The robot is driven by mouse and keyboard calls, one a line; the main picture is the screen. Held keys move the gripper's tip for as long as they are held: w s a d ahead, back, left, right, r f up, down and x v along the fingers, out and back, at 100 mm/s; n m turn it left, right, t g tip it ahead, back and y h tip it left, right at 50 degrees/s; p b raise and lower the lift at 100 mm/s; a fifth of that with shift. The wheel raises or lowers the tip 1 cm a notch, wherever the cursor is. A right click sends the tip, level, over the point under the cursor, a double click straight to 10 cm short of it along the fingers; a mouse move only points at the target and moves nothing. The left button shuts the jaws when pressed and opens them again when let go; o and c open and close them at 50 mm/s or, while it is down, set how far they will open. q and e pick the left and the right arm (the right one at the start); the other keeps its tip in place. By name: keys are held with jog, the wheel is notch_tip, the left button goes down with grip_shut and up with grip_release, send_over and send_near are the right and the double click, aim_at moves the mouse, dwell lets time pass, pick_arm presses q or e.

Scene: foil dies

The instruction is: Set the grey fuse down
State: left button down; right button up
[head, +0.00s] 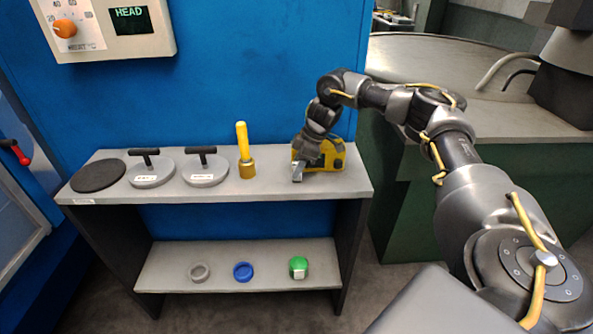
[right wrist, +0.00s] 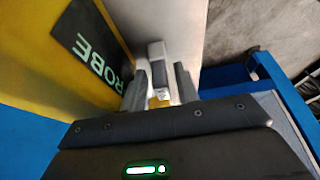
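The grey fuse (right wrist: 157,62) is a small block with a pale part and a darker grey part. In the right wrist view it sits between the two fingertips of my right gripper (right wrist: 159,85), which appear closed on its sides. In the head view my right gripper (head: 308,157) is low over the right end of the shelf top, just in front of a yellow device; the fuse (head: 297,172) shows as a grey piece below it. Whether the fuse touches the shelf top is unclear. My left gripper is not in view.
The yellow device (head: 330,158) stands close beside the gripper; its dark label (right wrist: 92,50) reads "ROBE" in part. Left along the shelf top (head: 270,190) are a yellow-handled tool (head: 243,150), two handled discs and a black disc (head: 98,175). Rings and a green item are below.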

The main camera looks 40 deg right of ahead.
jog(key=shift+f, duration=0.25)
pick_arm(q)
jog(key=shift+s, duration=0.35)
pick_arm(e)
jog(key=shift+a, duration=0.1)
jog(key=shift+c, duration=0.3)
grip_shut()
